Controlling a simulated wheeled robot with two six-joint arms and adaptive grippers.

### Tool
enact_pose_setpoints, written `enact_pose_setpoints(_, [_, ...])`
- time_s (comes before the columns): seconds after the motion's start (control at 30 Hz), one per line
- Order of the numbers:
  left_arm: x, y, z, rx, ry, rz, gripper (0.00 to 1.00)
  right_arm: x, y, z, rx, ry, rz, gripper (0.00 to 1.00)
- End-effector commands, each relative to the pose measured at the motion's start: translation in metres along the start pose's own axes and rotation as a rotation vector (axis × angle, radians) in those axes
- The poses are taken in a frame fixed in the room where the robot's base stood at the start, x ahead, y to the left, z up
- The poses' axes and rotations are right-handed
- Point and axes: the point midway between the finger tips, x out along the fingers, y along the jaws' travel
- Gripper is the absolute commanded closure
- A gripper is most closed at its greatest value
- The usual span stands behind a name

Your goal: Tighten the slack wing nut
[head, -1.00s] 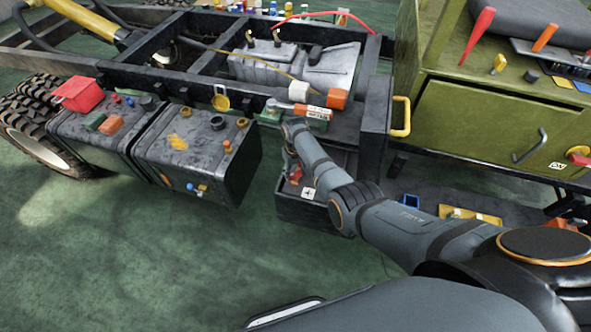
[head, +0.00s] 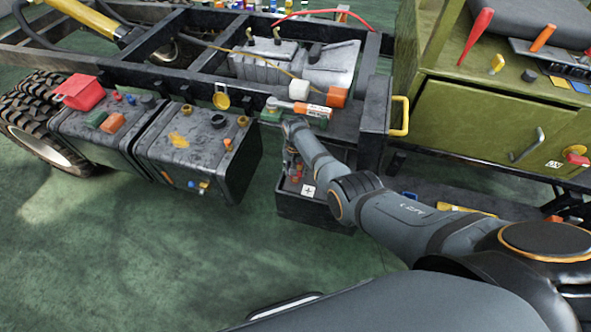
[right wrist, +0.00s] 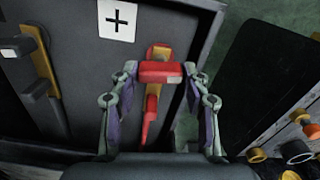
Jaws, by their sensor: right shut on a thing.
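In the right wrist view, a red wing nut (right wrist: 160,72) sits between the fingertips of my right gripper (right wrist: 160,74), which is shut on it. A yellow strip (right wrist: 162,50) shows behind it, and a narrow red piece (right wrist: 151,118) hangs below. All are in front of a dark box (right wrist: 85,60) with a white plus label (right wrist: 117,19). In the head view, my right gripper (head: 291,160) reaches down at the same box (head: 315,212), under the chassis rail. The wing nut is too small there to make out clearly. My left gripper is not in view.
A second yellow strip with a dark grey handle (right wrist: 38,88) is left of the gripper. Black tanks (head: 190,150) stand left of the box in the head view. The frame rail (head: 200,85) runs above, and a green cabinet (head: 480,120) stands right. Floor is open in front.

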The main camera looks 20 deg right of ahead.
Motion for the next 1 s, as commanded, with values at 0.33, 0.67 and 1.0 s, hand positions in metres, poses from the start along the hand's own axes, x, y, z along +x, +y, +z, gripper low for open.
enact_pose_setpoints(0.33, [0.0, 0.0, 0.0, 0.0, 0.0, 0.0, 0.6, 0.0, 0.0, -0.001, 0.002, 0.003, -0.001, 0.85])
enact_pose_setpoints(0.67, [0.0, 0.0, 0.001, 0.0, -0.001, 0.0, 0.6, 0.0, 0.0, -0.001, 0.001, 0.001, 0.0, 0.3])
enact_pose_setpoints(1.0, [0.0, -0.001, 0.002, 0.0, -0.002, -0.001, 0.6, -0.016, -0.001, -0.001, 0.002, 0.004, -0.002, 0.3])
